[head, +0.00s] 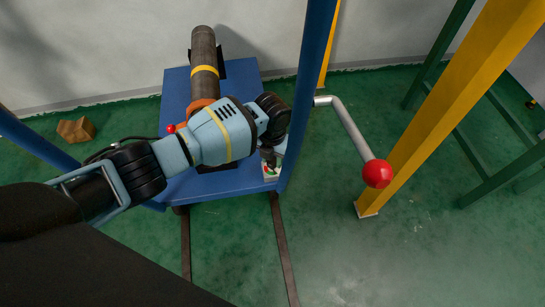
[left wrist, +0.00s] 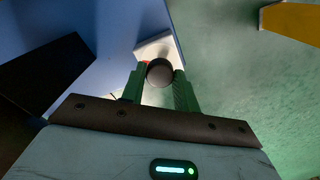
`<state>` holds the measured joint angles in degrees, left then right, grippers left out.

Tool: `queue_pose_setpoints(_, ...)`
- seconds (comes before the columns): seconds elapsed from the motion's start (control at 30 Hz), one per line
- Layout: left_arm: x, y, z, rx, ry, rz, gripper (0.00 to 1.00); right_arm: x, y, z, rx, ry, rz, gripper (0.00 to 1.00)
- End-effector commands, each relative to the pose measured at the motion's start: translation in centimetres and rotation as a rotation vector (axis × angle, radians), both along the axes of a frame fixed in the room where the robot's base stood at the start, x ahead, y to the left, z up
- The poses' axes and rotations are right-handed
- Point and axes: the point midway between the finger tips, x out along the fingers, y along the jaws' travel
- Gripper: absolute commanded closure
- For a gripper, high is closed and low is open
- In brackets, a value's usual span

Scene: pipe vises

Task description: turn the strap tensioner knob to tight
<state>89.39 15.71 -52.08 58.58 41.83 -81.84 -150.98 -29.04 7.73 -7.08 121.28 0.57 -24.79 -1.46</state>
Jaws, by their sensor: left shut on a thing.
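The strap tensioner knob (left wrist: 159,72) is a dark round knob, seen end-on in the left wrist view. It stands over a white plate (left wrist: 160,46) at the corner of the blue table. In the head view the plate (head: 272,174) shows red and green marks, and my gripper mostly hides the knob. My left gripper (left wrist: 158,84) has its two green fingers on either side of the knob, shut on it. In the head view the left gripper (head: 270,156) points down at the table's front right corner. The knob's exact setting cannot be read. My right gripper is not in view.
A dark pipe (head: 204,50) with a yellow band lies on the blue table (head: 178,88). A blue post (head: 312,75) rises close right of my gripper. A grey lever with a red ball (head: 377,173) and a yellow post (head: 440,105) stand farther right.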

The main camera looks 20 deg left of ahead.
Motion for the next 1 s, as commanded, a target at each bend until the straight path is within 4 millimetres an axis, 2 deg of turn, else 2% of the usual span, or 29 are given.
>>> queue_pose_setpoints(0.3, -0.10, -0.05, -0.07, -0.001, 0.003, -0.126, 0.92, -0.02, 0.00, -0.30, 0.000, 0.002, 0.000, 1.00)
queue_pose_setpoints(0.87, -0.11, -0.04, -0.05, 0.000, 0.004, -0.151, 0.92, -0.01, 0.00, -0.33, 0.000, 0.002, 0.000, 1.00)
queue_pose_setpoints(0.9, -0.12, -0.03, -0.05, 0.000, 0.004, -0.151, 0.65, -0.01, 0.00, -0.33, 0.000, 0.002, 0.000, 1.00)
queue_pose_setpoints(1.0, -0.09, -0.03, -0.05, 0.000, 0.003, -0.151, 0.51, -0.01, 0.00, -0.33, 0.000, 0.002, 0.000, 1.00)
